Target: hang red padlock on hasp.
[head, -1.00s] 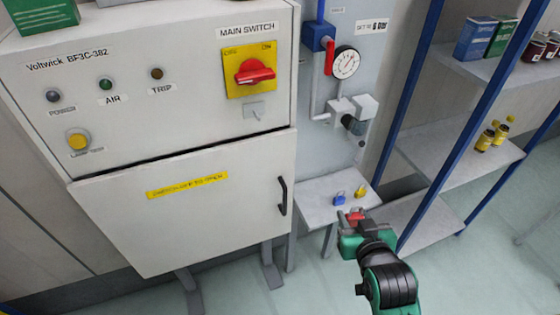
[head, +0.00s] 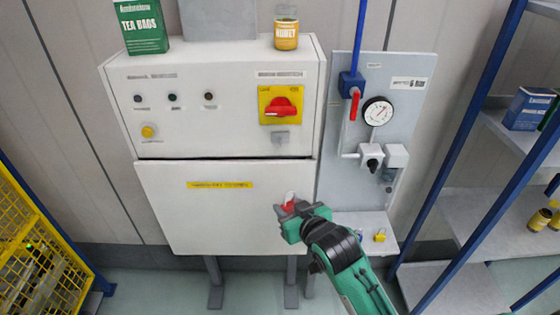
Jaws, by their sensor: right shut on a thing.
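My right gripper (head: 290,207) is shut on the red padlock (head: 289,199), in front of the lower right part of the cabinet door. The padlock's pale shackle points up; the jaws hide part of its body. The hasp (head: 281,138) looks like the small grey plate under the red main switch (head: 282,107) on its yellow plate. The padlock is below the hasp and apart from it. My left gripper is out of view.
A yellow padlock (head: 380,236) lies on the small grey shelf (head: 345,220) at the right. A gauge panel (head: 345,115) with a red-handled valve stands beside the white cabinet (head: 180,215). A blue-posted rack (head: 460,150) is at the right, a yellow mesh fence (head: 30,240) at the left. A honey jar (head: 286,32) and tea box (head: 141,28) stand on top.

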